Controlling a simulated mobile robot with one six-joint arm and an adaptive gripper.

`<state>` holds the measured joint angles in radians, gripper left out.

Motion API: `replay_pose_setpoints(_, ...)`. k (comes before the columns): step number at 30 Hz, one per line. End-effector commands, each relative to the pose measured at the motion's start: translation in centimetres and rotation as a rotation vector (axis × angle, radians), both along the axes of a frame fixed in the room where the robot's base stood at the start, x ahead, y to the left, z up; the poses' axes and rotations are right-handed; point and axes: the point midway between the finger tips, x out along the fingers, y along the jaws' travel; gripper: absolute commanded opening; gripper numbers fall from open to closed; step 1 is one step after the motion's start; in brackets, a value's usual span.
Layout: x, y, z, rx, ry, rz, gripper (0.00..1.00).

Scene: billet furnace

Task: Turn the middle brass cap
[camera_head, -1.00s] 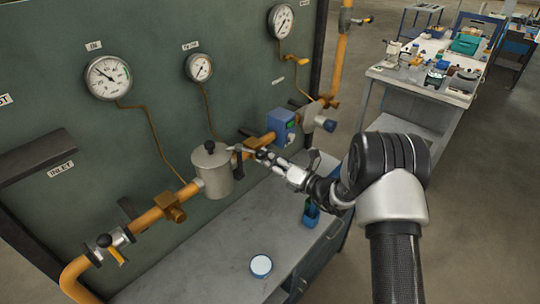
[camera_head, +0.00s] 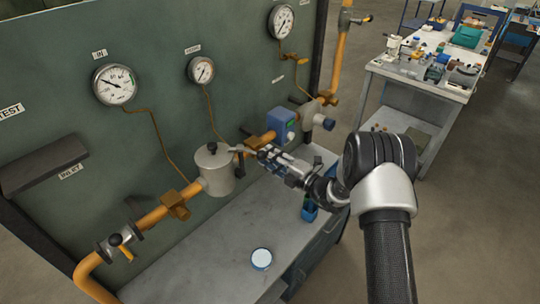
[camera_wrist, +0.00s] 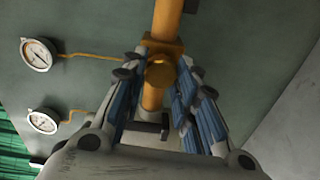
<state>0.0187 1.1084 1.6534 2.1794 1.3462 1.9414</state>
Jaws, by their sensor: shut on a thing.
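The middle brass cap sits on a brass fitting (camera_head: 254,142) of the orange pipe, between the grey pot and the blue box, and is largely hidden by my gripper in the head view. In the wrist view the round brass cap (camera_wrist: 160,72) lies between the fingertips, in line with the pipe. My gripper (camera_head: 264,153) is at the pipe there, shut on the cap. In the wrist view my gripper (camera_wrist: 160,85) has a finger on each side of it. Another brass fitting (camera_head: 175,204) sits left of the pot, and one (camera_head: 327,98) at the upper right.
The grey pot (camera_head: 215,172) with a black knob stands close left of my gripper. A blue box (camera_head: 283,123) is close on the right. Gauges (camera_head: 115,85) hang on the green panel. The bench (camera_head: 205,255) below holds a round white-topped tin (camera_head: 261,259) and a blue-green bottle (camera_head: 309,208).

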Motion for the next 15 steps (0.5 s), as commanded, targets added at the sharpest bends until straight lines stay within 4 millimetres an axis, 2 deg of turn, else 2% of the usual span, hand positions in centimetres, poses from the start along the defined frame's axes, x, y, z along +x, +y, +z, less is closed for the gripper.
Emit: replay_pose_setpoints(15, 0.03, -0.03, 0.04, 0.092, 0.117, -0.001, 0.04)
